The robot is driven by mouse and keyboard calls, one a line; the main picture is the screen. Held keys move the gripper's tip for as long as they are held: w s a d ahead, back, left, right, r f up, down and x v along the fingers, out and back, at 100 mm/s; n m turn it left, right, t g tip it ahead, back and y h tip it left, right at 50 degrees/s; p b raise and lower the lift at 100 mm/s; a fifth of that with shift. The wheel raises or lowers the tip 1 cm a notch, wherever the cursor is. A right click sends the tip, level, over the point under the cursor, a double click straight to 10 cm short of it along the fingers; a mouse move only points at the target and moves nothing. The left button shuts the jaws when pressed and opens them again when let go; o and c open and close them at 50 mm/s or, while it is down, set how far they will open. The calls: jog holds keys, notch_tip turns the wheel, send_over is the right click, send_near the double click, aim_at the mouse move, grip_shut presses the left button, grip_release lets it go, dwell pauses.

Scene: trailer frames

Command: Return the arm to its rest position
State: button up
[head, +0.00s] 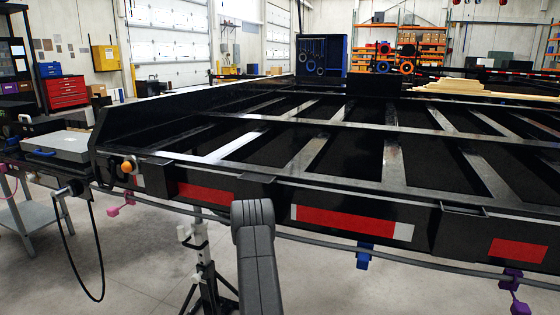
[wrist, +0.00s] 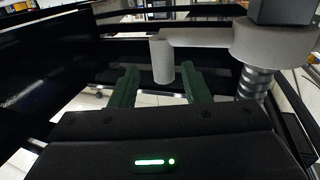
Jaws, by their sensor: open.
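My gripper (wrist: 160,68) shows in the wrist view with its two green fingers spread apart. It is open and nothing is gripped between the fingers. A pale grey cylindrical piece (wrist: 162,50) shows beyond the gap between the fingers; its distance from them is hard to tell. In the head view a dark grey link of my arm rises at the bottom centre, in front of the black trailer frame (head: 340,176). My gripper is not visible in the head view.
The trailer frame, with red and white strips (head: 350,222), spans the head view. A support stand (head: 204,268) is beneath it at left. A grey side table (head: 38,200) is at far left, with a black cable (head: 98,260) hanging nearby. Concrete floor shows below.

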jog(key=s+d+m+t+h, duration=0.1)
jog(key=s+d+t, duration=0.1)
jog(key=s, duration=0.7)
jog(key=shift+s+d+m+h, duration=0.3)
jog(key=shift+d, duration=0.2)
